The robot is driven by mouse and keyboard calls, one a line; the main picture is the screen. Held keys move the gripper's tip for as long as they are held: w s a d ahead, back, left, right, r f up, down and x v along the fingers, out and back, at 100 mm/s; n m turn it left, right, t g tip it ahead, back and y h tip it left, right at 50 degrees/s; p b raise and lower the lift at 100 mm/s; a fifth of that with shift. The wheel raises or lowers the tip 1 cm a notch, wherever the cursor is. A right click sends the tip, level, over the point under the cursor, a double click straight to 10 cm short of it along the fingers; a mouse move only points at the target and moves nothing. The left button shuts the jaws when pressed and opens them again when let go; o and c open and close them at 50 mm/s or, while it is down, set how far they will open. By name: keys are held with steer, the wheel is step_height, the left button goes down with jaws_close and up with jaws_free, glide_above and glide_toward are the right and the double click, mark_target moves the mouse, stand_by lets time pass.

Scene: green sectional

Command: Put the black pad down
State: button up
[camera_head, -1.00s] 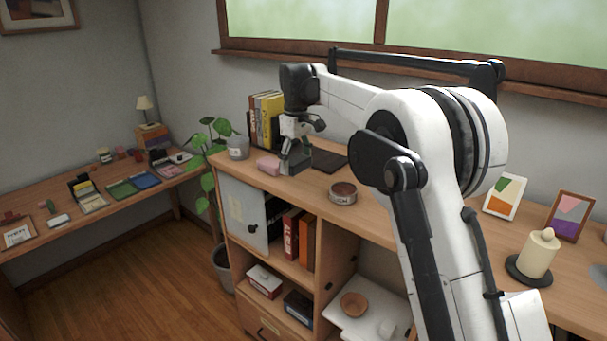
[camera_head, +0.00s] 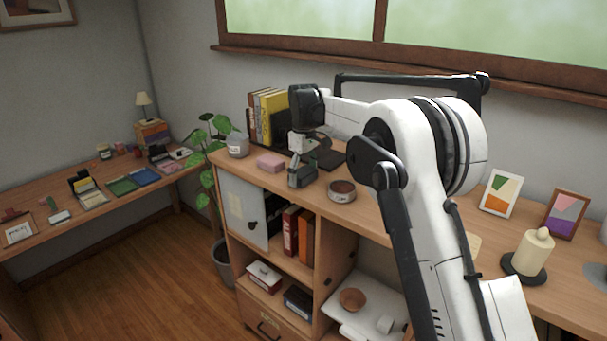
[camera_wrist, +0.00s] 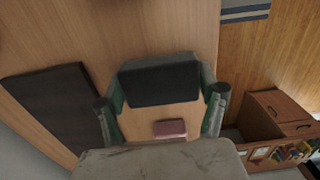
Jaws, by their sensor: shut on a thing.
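My gripper (camera_head: 301,168) is over the front part of the wooden cabinet top (camera_head: 385,212), between a pink block and a round tin. In the wrist view my gripper (camera_wrist: 163,92) has its two greenish fingers on either side of the black pad (camera_wrist: 160,86), a small dark rectangular block, and is shut on it. In the head view the pad is hard to tell apart from the dark fingers. I cannot tell whether its underside touches the wood. A larger flat dark mat (camera_wrist: 62,115) lies on the cabinet top, apart from the pad; it also shows in the head view (camera_head: 330,160).
The pink block (camera_head: 271,163) is left of my gripper, and also shows in the wrist view (camera_wrist: 170,128). The round tin (camera_head: 342,191) is close on the right. Books (camera_head: 270,116) and a grey pot (camera_head: 238,146) stand behind. The cabinet's front edge is close.

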steer(key=shift+f, duration=0.15)
steer(key=o, duration=1.2)
